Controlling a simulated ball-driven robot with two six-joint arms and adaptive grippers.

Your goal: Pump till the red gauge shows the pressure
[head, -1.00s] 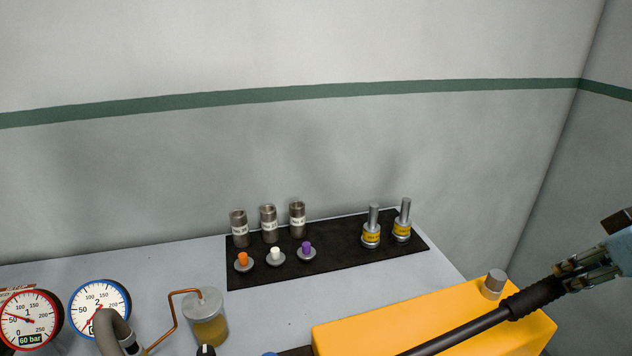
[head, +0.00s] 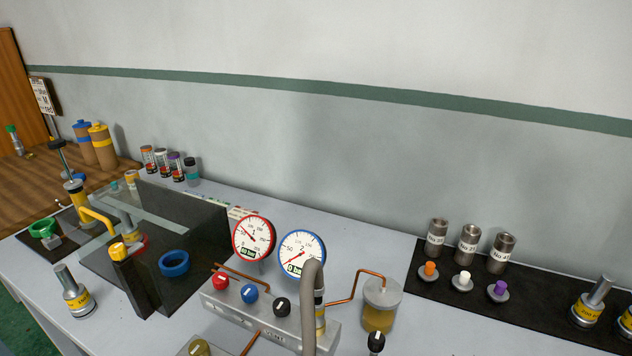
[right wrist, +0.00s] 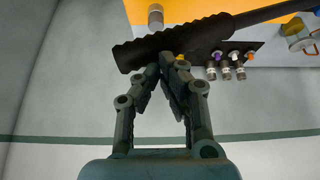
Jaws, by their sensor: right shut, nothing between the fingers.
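The red-rimmed gauge (head: 254,238) stands upright on the bench in the head view. Its needle points to the upper left, near the 50 mark; its small green readout is hard to read. The blue-rimmed gauge (head: 302,253) beside it has its needle at the lower left. My right gripper (right wrist: 170,62) is shut and empty, fingertips right at the grip's edge; contact is unclear. My left gripper is not in view.
A valve block (head: 262,315) with red, blue and black knobs stands before the gauges, beside a curved grey hose (head: 311,290) and an oil reservoir (head: 380,307). A clear shield (head: 110,225) stands left. Several metal fittings stand on a black mat (head: 540,305) at right.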

